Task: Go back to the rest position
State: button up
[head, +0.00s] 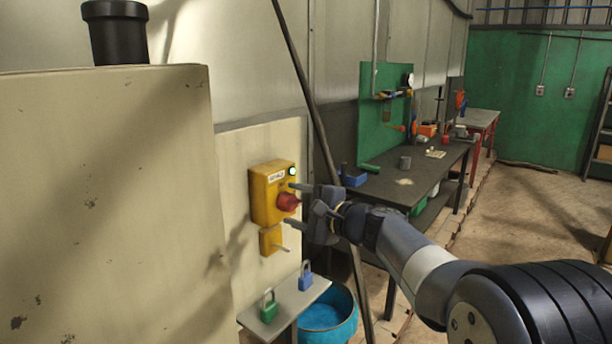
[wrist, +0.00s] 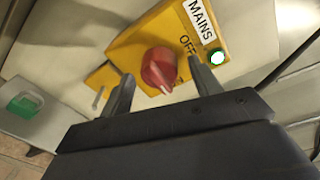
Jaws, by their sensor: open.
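My gripper (head: 294,204) is open, its two fingers pointing at the yellow switch box (head: 262,206) on the pale panel. The box carries a red rotary knob (head: 288,201) and a lit green-white lamp (head: 292,171). In the wrist view the knob (wrist: 158,68) shows between my fingertips (wrist: 160,76), with "MAINS" and "OFF" lettering beside it. I cannot tell whether the fingers touch the knob. My arm reaches in from the lower right.
A small shelf (head: 312,293) below holds a green padlock (head: 268,311) and a blue padlock (head: 305,279). A blue bucket (head: 340,325) stands under it. A dark slanting pole (head: 318,110) rises behind my gripper. A workbench (head: 400,182) stands beyond, with open floor at right.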

jog(key=n, duration=0.5)
jog(key=shift+t, duration=0.3)
jog(key=n+p, duration=0.1)
jog(key=n, duration=0.3)
jog(key=shift+n+t, duration=0.3)
jog(key=shift+n, duration=0.1)
jog(key=shift+b+v, duration=0.5)
jog(key=shift+v, duration=1.15)
jog(key=shift+s, duration=0.1)
